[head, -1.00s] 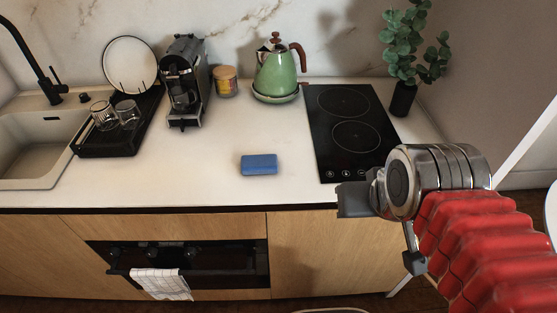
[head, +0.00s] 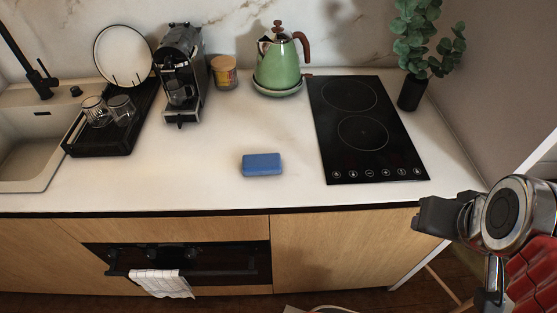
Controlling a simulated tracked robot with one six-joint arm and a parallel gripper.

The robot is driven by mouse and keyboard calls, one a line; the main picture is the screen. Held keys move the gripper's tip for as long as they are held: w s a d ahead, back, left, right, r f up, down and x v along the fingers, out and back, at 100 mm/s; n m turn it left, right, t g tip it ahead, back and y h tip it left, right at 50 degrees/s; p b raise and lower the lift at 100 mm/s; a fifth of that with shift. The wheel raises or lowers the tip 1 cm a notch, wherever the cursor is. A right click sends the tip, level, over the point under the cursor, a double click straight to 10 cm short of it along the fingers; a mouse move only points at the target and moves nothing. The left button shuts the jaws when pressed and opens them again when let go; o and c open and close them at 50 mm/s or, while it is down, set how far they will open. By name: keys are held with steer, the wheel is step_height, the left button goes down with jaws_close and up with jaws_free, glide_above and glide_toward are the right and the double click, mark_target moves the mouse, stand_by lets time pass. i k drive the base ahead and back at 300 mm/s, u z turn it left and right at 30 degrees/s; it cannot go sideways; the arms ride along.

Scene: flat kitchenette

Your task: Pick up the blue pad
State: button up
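The blue pad (head: 262,164) lies flat on the white countertop (head: 215,180), near its front edge and left of the cooktop. Nothing touches it. My gripper (head: 428,215) is at the right of the head view, in front of the counter's edge and well to the right of the pad. I see it from the side as a dark block, and its fingers cannot be told apart. No object shows at its tip.
A black cooktop (head: 365,130) lies right of the pad. A green kettle (head: 279,65), a jar (head: 224,71) and a coffee machine (head: 181,75) stand behind. A black tray (head: 105,135) with glasses is at left, beside the sink (head: 30,155). Counter around the pad is clear.

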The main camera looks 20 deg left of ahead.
mark_target(266, 164)
steer(key=z, duration=0.1)
steer(key=k, duration=1.4)
steer(key=u, duration=1.25)
steer(key=i, duration=1)
steer(key=u, duration=0.05)
